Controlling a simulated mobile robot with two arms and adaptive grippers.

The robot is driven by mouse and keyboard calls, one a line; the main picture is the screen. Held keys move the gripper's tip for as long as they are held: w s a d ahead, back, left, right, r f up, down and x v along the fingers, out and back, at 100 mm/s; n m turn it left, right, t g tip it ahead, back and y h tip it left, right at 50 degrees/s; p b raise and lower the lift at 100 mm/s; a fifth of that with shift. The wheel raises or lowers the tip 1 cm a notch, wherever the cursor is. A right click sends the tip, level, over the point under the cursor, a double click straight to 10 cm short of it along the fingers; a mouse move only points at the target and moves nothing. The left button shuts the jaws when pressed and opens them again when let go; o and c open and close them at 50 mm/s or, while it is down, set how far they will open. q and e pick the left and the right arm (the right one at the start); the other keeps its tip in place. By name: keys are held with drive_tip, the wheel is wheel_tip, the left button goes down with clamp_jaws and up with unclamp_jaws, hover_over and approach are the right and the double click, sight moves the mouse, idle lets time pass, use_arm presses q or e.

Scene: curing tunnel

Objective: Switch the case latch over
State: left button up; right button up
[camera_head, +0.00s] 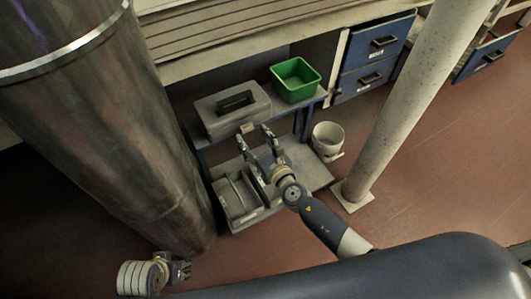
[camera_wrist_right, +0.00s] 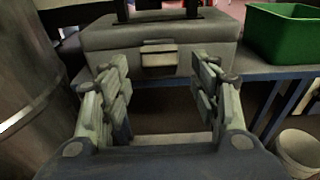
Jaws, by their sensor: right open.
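The grey case (camera_head: 224,113) sits closed on a blue-framed bench, with a dark handle (camera_head: 236,101) on its lid. Its latch (camera_head: 247,128) is on the front face; in the right wrist view the latch (camera_wrist_right: 159,57) shows as a light plate at the middle of the front, just under the lid seam. My right gripper (camera_head: 256,136) is open in front of the case. In the right wrist view its fingers (camera_wrist_right: 162,87) stand either side of the latch, apart from it. My left gripper (camera_head: 182,270) is low at the bottom left, far from the case; its finger state is unclear.
A green bin (camera_head: 295,80) stands right of the case on the bench (camera_head: 266,120). A grey divided tray (camera_head: 232,214) lies on the lower shelf. A white bucket (camera_head: 327,138) and a pale post (camera_head: 410,95) stand to the right. A large dark cylinder (camera_head: 100,125) is at left.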

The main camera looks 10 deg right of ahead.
drive_tip(key=v, duration=0.9)
drive_tip(key=shift+s, duration=0.3)
